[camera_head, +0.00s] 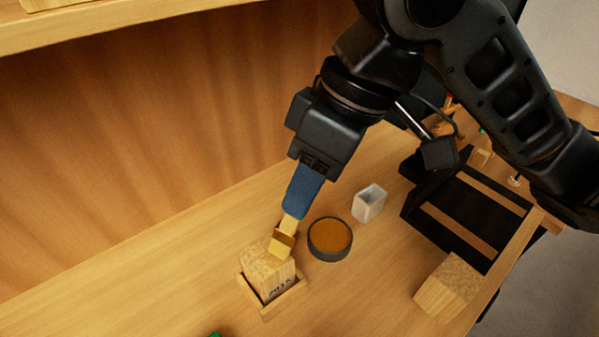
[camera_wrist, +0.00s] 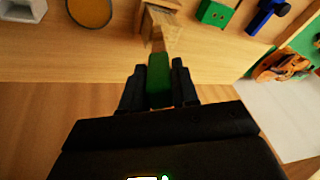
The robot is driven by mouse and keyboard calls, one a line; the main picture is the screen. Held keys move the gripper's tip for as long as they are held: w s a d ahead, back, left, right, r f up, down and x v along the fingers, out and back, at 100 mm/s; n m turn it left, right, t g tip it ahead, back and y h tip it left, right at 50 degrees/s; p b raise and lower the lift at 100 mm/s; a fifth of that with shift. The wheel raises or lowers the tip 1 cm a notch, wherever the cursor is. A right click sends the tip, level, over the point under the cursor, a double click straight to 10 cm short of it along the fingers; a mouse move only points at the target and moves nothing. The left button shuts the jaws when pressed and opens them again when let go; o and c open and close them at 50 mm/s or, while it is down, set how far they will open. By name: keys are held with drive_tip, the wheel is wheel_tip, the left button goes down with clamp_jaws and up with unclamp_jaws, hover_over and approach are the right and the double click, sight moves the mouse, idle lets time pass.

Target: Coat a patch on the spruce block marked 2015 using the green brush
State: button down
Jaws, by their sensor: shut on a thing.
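My gripper (camera_head: 303,190) is shut on the green brush. In the wrist view the brush's green handle (camera_wrist: 159,75) sits between my fingers. In the head view its pale lower part and gold-brown tip (camera_head: 282,243) point down at the spruce block (camera_head: 268,270) marked 2015. The tip overlaps the block's top; whether it touches is hard to tell. In the wrist view the block is partly hidden behind the brush at the top edge.
A dark round dish of amber liquid (camera_head: 330,238) is right of the block, with a white cup (camera_head: 368,203) behind it. Another wooden block (camera_head: 448,287) and a black rack (camera_head: 470,215) stand right. A green object (camera_wrist: 213,13) and a blue object (camera_wrist: 268,16) lie nearby.

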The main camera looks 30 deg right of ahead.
drive_tip(key=shift+s+d+f, duration=0.1)
drive_tip(key=shift+s+d, duration=0.1)
drive_tip(key=shift+s, duration=0.65)
drive_tip(key=shift+s+d, duration=0.15)
drive_tip(key=shift+s, duration=0.7)
wheel_tip(320, 180, up, 6)
drive_tip(key=p, duration=0.5)
drive_tip(key=shift+p, duration=0.4)
wheel_tip(320, 180, up, 3)
drive_tip(key=shift+r+p, duration=0.1)
drive_tip(key=shift+p, duration=0.35)
drive_tip(key=shift+w+a, duration=0.1)
drive_tip(key=shift+w, duration=0.05)
